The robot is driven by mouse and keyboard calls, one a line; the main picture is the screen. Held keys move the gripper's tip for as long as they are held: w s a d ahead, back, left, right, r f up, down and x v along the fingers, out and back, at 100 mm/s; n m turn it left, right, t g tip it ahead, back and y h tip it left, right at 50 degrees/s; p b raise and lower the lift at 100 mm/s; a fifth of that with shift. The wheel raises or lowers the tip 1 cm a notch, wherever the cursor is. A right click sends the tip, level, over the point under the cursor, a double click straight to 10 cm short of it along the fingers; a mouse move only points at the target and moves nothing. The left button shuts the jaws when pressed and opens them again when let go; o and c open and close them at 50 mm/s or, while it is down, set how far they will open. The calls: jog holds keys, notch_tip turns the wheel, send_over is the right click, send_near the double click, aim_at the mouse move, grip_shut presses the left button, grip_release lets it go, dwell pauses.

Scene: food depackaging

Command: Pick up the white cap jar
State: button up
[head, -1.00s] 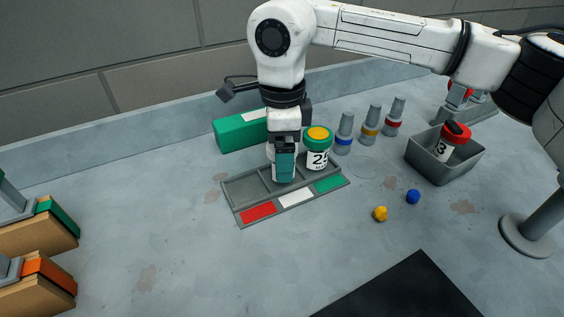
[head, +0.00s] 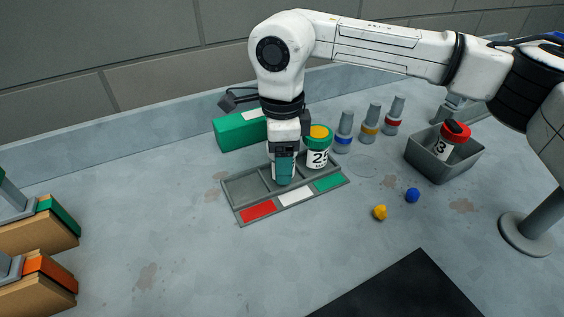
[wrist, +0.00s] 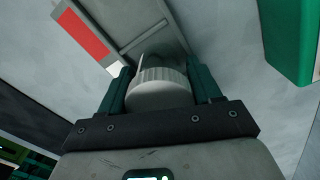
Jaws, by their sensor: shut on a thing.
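The white cap jar shows in the wrist view as a ribbed white cap (wrist: 158,88) between the green fingers of my gripper (wrist: 160,90). My gripper is shut on it. In the head view my gripper (head: 284,168) points down over the middle compartment of the grey tray (head: 236,190), and its fingers hide most of the jar. I cannot tell whether the jar still touches the tray floor.
A jar with green and yellow lid (head: 318,146) stands close on the right. Behind are a green box (head: 236,133) and several colour-banded bottles (head: 371,120). A grey bin (head: 428,160) holds a red-lidded jar (head: 452,139). Small blue (head: 412,195) and yellow (head: 380,212) pieces lie in front.

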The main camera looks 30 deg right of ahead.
jog(key=shift+r, duration=0.55)
notch_tip(320, 180, up, 2)
jog(key=shift+r, duration=0.2)
jog(key=s+a+r+b, duration=0.1)
jog(key=s+r, duration=0.8)
jog(key=s, duration=0.5)
jog(key=shift+a+r+b, duration=0.25)
jog(key=shift+a+b, duration=0.05)
jog(key=shift+a, duration=0.05)
